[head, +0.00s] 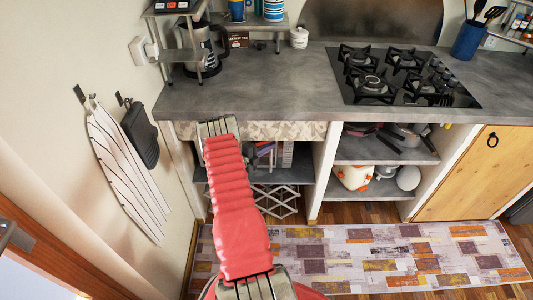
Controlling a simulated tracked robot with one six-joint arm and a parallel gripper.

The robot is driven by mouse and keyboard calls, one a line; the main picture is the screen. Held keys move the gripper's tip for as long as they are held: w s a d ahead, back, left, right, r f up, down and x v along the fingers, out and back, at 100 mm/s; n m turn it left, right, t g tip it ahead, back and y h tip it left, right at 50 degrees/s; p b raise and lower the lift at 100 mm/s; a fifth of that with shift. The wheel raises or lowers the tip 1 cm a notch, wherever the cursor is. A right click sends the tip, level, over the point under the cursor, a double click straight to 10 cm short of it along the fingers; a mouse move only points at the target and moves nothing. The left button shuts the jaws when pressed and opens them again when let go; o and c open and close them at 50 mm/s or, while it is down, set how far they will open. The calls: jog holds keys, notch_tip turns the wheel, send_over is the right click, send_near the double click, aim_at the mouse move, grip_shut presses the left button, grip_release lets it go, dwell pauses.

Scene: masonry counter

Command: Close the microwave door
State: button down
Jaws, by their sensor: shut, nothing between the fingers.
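I cannot make out a microwave or its door in the head view. My red-sleeved arm (238,205) reaches from the bottom edge up toward the front of the grey counter. A grey metal joint (217,127) shows at its far end, in front of the counter's edge at the left. I cannot see my gripper's fingers; they are hidden behind the arm or out of view. The arm covers part of the open shelf below the counter.
The grey counter (270,85) carries a gas hob (400,75), a coffee maker (205,50) and a small white jar (299,38). Open shelves (380,150) hold pots. A patterned rug (370,255) covers the floor.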

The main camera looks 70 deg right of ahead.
jog(key=a+r, duration=0.2)
jog(key=a, duration=1.1)
dwell(0.6)
